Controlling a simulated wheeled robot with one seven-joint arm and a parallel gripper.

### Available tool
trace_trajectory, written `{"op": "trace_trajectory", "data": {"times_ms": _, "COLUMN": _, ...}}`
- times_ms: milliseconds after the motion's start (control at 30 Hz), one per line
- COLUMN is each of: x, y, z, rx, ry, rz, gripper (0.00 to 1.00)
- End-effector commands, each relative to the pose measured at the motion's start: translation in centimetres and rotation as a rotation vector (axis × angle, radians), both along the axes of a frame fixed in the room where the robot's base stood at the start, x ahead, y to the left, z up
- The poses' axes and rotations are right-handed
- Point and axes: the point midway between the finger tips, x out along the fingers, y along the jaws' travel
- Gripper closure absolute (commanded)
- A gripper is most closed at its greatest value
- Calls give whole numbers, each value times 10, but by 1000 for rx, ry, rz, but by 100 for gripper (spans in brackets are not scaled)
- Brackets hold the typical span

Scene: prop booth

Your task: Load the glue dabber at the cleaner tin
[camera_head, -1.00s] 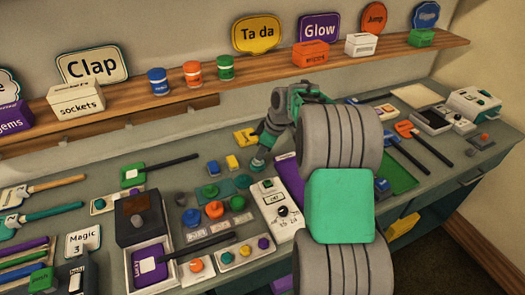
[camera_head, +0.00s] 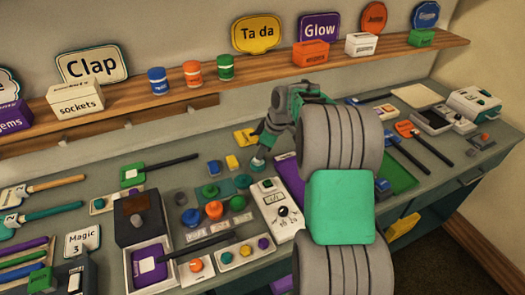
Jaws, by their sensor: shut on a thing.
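My gripper (camera_head: 258,158) hangs over the middle of the bench, left of my large grey and green arm links. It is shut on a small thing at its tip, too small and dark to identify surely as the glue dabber. Three lidded tins stand on the shelf: blue (camera_head: 157,80), orange (camera_head: 192,73) and green (camera_head: 225,67). Their labels are unreadable, so I cannot tell whether one is the cleaner tin. Several coloured round pots, including an orange one (camera_head: 214,210), stand on the bench below my gripper.
A white control box (camera_head: 272,199) lies just right of the pots. A dark block (camera_head: 139,218) and a tray with a purple card (camera_head: 147,262) are to the left. My arm hides part of the bench.

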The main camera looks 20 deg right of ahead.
Motion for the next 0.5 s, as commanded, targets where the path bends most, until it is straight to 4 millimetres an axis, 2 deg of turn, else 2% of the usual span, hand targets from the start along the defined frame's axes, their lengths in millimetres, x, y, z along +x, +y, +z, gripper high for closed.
{"op": "trace_trajectory", "data": {"times_ms": 300, "x": -1, "y": 0, "z": -1, "rx": 2, "ry": 4, "rz": -1, "gripper": 100}}
{"op": "trace_trajectory", "data": {"times_ms": 500, "x": -1, "y": 0, "z": 16, "rx": 0, "ry": 3, "rz": 0, "gripper": 100}}
